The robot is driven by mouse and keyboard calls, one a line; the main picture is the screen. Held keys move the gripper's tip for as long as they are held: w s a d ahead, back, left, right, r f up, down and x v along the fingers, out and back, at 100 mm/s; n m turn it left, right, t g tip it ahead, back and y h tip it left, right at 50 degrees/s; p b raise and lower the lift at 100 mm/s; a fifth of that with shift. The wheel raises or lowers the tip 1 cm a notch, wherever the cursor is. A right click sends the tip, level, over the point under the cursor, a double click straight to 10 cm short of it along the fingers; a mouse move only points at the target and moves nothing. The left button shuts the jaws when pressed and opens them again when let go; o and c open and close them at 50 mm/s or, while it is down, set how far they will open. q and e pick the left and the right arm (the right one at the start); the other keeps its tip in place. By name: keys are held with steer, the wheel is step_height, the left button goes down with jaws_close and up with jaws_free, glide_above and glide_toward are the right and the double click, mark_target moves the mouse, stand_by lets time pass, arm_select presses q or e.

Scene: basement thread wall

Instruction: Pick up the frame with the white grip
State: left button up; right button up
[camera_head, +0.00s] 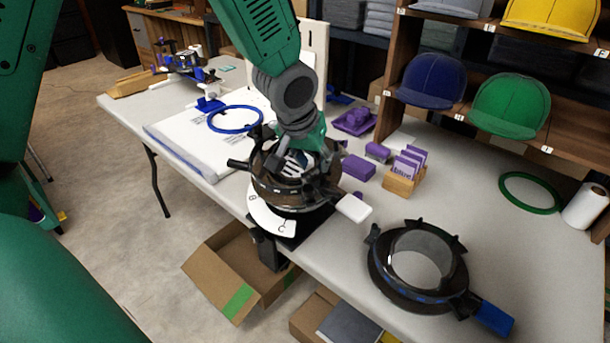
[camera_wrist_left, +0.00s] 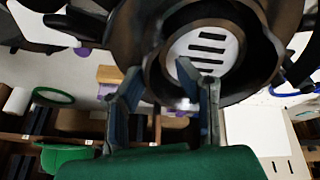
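The frame with the white grip is a dark round ring (camera_head: 268,190) on a stand at the table's front edge. Its white grip (camera_head: 353,208) points toward the lower right. In the left wrist view the ring (camera_wrist_left: 140,40) fills the top, with a striped white disc (camera_wrist_left: 205,48) inside its opening. My left gripper (camera_head: 300,155) is down at the ring from above and hides part of it. In the wrist view its fingers (camera_wrist_left: 165,100) are spread apart; one tip overlaps the opening and the other lies beside the outer rim. Contact cannot be told. My right gripper is not in view.
A similar frame with a blue grip (camera_head: 492,318) lies to the right. Purple blocks (camera_head: 358,167) and a wooden card holder (camera_head: 404,180) stand behind. A blue hoop (camera_head: 235,119) lies to the left. An open cardboard box (camera_head: 232,268) is on the floor below. Shelves with caps (camera_head: 510,104) stand behind.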

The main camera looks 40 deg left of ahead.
arm_select(q)
steer(key=shift+w+d+f, duration=0.15)
steer(key=shift+d+f, duration=0.05)
steer(key=shift+f, duration=0.15)
steer(key=shift+d+r, duration=0.3)
steer(key=shift+d, duration=0.5)
steer(key=shift+d+r, duration=0.1)
steer(key=shift+d, duration=0.2)
steer(key=shift+c, duration=0.8)
steer(key=shift+d, duration=0.1)
jaws_close()
steer(key=shift+a+f, duration=0.2)
steer(key=shift+a, duration=0.65)
steer(key=shift+r, duration=0.4)
step_height(320, 180, up, 9)
steer(key=p, duration=0.3)
steer(key=shift+d+r, duration=0.2)
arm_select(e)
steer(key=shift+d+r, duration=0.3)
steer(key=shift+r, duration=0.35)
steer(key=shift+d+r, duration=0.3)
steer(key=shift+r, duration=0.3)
